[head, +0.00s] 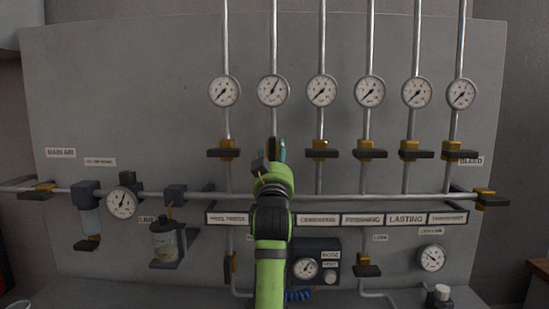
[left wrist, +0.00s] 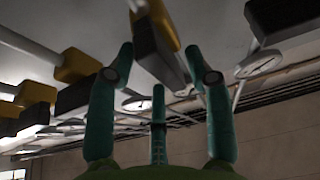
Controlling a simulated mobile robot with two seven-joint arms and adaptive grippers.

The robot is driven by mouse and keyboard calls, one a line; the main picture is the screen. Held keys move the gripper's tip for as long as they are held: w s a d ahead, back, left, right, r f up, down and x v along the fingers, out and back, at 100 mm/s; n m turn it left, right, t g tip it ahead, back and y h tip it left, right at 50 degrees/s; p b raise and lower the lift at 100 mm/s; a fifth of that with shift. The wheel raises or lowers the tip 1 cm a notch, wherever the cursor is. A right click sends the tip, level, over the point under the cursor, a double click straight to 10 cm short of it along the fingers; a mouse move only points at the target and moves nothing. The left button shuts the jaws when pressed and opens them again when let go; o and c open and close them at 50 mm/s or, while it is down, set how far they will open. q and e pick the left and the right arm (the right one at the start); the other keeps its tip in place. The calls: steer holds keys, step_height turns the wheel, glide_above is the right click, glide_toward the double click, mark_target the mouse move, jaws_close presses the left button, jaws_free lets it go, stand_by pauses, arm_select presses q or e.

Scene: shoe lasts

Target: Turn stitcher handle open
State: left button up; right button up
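The second valve from the left in the upper row has a dark handle (head: 273,146) that stands upright, along its pipe. The label below this valve is hidden by my arm, so I cannot read whether it says stitcher. My left gripper (head: 271,156) is right in front of this valve and partly covers it. In the left wrist view, the black handle (left wrist: 155,45) with its yellow valve body (left wrist: 165,22) lies just beyond and between the spread teal fingertips (left wrist: 160,62). I cannot tell whether a finger touches it. My right gripper is not in view.
Neighbouring valves carry crosswise handles, at left (head: 223,153) and right (head: 320,154). The gauge (head: 273,90) above the upright handle has its needle up right; the other upper gauges point lower left. A horizontal pipe (head: 380,197) and label strip (head: 330,219) run below.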

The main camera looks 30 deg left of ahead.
arm_select(q)
steer(key=v, duration=1.2)
steer(key=shift+f, duration=0.1)
